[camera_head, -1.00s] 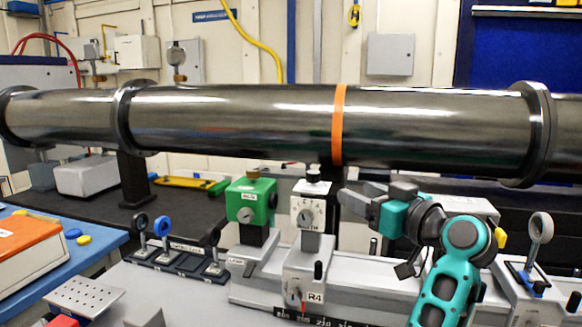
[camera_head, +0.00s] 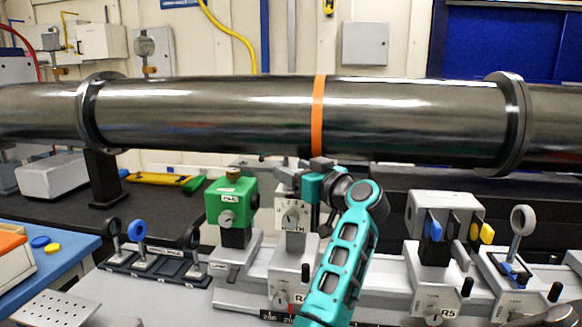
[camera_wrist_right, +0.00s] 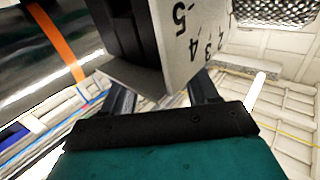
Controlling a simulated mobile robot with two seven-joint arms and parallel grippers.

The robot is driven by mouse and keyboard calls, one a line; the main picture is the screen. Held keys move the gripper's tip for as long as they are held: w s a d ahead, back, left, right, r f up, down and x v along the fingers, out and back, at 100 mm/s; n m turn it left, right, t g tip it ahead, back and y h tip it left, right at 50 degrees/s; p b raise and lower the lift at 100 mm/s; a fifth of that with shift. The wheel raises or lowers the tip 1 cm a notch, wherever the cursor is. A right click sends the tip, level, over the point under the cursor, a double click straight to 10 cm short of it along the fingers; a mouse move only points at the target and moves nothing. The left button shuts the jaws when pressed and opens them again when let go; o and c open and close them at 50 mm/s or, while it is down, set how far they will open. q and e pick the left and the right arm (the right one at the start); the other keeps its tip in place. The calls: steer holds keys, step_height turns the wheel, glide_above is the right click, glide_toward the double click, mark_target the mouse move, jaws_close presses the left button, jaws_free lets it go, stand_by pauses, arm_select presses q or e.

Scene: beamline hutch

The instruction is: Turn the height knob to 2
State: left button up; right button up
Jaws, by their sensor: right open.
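A white block (camera_head: 287,194) with a small round knob (camera_head: 291,218) on its numbered front face stands on the grey rail. The lettering under the knob is partly cut off by my right arm, and I cannot read the knob's setting. My right gripper (camera_head: 310,166) is at the block's upper right, just below the big tube. In the right wrist view the block's numbered face (camera_wrist_right: 195,40) shows 5, 4, 3 and 2, with its lower corner between the open fingers. The knob is not visible there, and contact is unclear. My left gripper is out of view.
A dark tube (camera_head: 220,115) with an orange band runs across above the block. A green block (camera_head: 231,202) with its own knob stands close on the left. An R5 carriage (camera_head: 445,270) is on the right. Lens holders (camera_head: 150,262) stand at the left front.

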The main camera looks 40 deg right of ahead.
steer(key=shift+w, duration=0.75)
steer(key=c, duration=0.9)
